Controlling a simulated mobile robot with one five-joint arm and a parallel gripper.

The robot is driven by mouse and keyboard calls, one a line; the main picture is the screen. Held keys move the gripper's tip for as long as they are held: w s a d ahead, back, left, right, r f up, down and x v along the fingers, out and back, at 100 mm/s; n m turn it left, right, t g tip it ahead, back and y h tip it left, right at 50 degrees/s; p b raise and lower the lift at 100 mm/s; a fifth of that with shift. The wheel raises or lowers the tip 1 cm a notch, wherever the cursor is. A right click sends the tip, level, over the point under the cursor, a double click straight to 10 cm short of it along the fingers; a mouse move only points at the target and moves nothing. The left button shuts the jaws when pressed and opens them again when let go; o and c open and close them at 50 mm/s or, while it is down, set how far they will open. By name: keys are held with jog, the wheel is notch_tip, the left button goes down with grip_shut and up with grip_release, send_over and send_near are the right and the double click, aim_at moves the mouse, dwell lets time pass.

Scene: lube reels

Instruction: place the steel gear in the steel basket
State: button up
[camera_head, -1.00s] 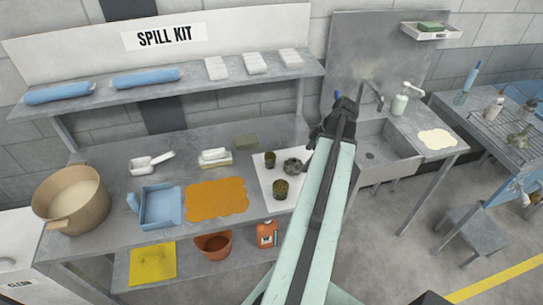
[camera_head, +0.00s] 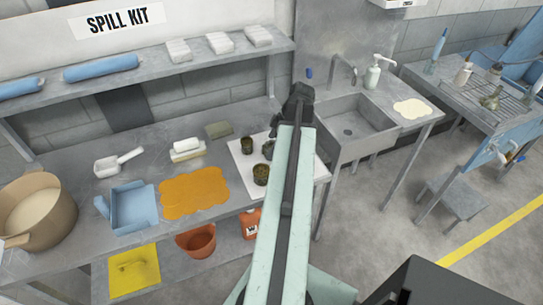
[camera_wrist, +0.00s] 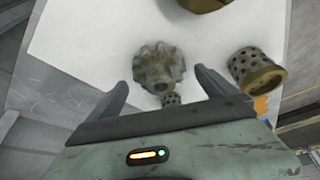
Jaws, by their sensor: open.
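The steel gear (camera_wrist: 158,68) is a dirty grey-green toothed piece lying on a white sheet (camera_wrist: 90,30). In the head view the gear (camera_head: 268,149) is partly hidden by my arm. My gripper (camera_wrist: 161,79) is open and empty; in the wrist view its two fingers flank the gear in the picture. I cannot tell the height gap between them. In the head view my gripper (camera_head: 297,101) shows dark at the arm's end, over the sheet's right side. A wire rack or basket (camera_head: 507,112) stands on the right bench with grimy things on it; I cannot tell if it is the steel basket.
Two dark perforated cylinders, one near (camera_head: 261,174) and one farther (camera_head: 246,145), stand on the sheet. One perforated cylinder (camera_wrist: 255,72) lies right of my right finger. A sink (camera_head: 350,125) is right of the workbench. An orange patch (camera_head: 195,193) and blue dustpan (camera_head: 133,207) lie left.

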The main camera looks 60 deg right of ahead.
aim_at(271, 143)
jog(key=shift+w+a+f, duration=0.1)
jog(key=shift+w+f, duration=0.1)
jog(key=shift+f, duration=0.5)
jog(key=shift+r, duration=0.2)
grip_shut()
notch_tip(271, 143, up, 10)
jog(key=p, duration=1)
jog(key=shift+r, duration=0.1)
notch_tip(271, 143, down, 3)
jog(key=shift+r+b, duration=0.2)
jog(key=shift+b, duration=0.9)
jog(key=shift+r, duration=0.25)
